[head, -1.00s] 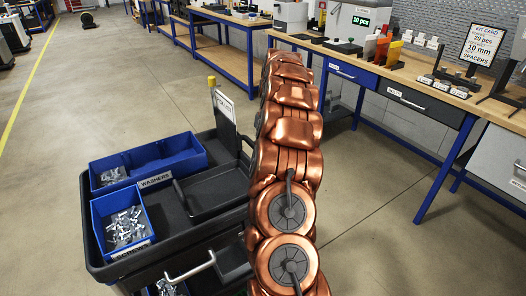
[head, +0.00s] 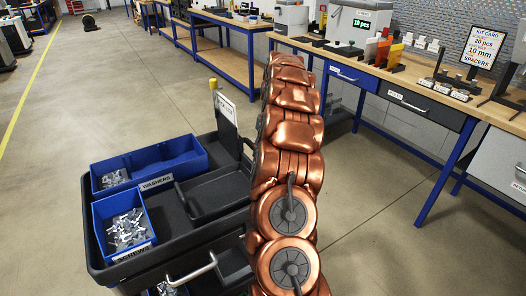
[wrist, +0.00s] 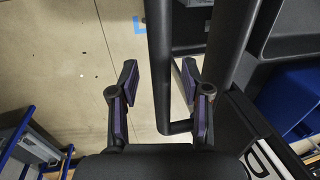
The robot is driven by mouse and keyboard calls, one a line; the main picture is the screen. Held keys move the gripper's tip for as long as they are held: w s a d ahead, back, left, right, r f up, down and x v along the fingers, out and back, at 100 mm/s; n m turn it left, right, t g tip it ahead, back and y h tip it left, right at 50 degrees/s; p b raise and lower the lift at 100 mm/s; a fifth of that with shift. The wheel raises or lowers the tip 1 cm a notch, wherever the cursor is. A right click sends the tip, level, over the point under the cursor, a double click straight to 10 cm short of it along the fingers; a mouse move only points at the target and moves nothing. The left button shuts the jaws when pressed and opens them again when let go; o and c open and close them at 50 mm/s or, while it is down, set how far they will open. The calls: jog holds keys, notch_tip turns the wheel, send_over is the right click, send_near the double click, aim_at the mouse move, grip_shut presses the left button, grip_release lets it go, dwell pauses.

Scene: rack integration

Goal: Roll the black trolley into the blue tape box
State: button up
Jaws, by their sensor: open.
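The black trolley (head: 100,264) stands at the lower left of the head view, beside my copper arm. Its trays hold blue bins. In the wrist view a black bar of the trolley (wrist: 160,60) runs between the two fingers of my gripper (wrist: 158,84). The fingers are apart, one on each side of the bar, and not closed on it. My gripper is hidden behind my arm in the head view. A short piece of blue tape (wrist: 138,24) shows on the floor at the top of the wrist view; the rest of the box is out of view.
A washers bin (head: 190,160) and a screws bin (head: 148,240) sit on the trolley. Blue-framed workbenches (head: 440,178) line the right and back. The floor at left is open, with a yellow line (head: 30,82).

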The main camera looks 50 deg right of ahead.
jog(key=shift+r, duration=0.15)
notch_tip(320, 180, up, 7)
jog(key=d, duration=0.1)
jog(key=shift+s+d, duration=0.15)
jog(key=shift+d, duration=0.1)
jog(key=shift+a, duration=0.1)
dwell(0.7)
